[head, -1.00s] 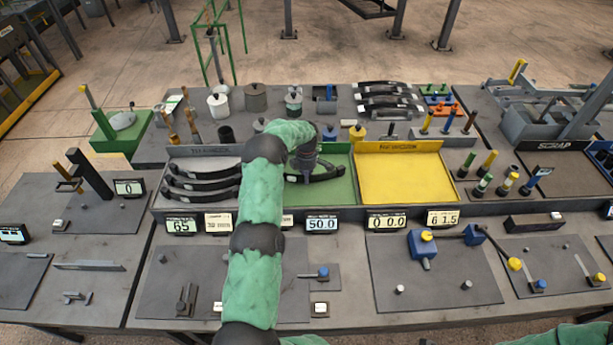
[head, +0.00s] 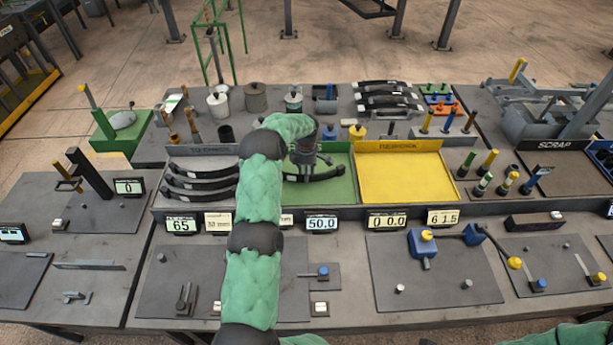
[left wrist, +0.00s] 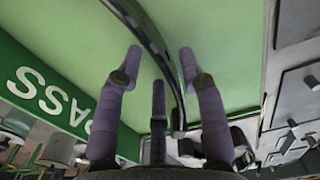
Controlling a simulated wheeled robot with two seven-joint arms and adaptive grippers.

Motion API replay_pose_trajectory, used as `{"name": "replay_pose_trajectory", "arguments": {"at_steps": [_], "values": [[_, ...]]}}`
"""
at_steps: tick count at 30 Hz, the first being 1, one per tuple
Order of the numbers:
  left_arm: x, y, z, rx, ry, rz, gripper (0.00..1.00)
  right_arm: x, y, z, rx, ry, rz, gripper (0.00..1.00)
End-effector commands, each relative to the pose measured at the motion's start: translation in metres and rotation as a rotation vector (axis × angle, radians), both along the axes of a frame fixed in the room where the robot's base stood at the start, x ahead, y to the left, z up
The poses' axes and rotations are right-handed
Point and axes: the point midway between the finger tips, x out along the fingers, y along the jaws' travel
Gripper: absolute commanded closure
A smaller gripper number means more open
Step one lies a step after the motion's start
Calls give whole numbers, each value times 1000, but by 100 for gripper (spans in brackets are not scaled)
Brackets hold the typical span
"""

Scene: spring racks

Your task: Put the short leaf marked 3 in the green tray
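A dark curved leaf (head: 327,176) lies in the green tray (head: 335,194); no number on it is readable. My left gripper (head: 304,168) is over the tray, above the leaf's left part. In the left wrist view, the gripper's purple fingers (left wrist: 161,58) are spread. The leaf (left wrist: 153,38) runs between them over the green floor, with a gap to the left finger. The tray's green edge (left wrist: 40,92) reads PASS in that view. My forearm hides the tray's left side in the head view. My right gripper is not in view.
A grey tray (head: 172,151) with several dark leaves stands left of the green tray. A yellow tray (head: 400,178) to its right is empty. More leaves (head: 388,100) are stacked behind. Displays line the front, and pots (head: 256,98) stand behind.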

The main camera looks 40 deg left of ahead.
Motion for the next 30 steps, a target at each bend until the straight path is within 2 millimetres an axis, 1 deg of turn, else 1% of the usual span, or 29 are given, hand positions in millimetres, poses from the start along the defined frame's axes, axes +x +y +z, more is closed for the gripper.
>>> {"name": "replay_pose_trajectory", "arguments": {"at_steps": [1,3,9,15,21,30], "values": [[1,0,10,2,-4,-1,61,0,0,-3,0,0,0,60],[1,-1,25,1,-3,-1,61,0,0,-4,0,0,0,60],[1,0,64,0,-3,0,61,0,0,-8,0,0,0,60],[0,-1,88,-1,-1,-1,61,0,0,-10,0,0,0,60],[0,-1,96,-1,1,-1,61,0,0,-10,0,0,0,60],[0,-3,94,-3,1,-10,61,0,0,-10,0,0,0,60]]}}
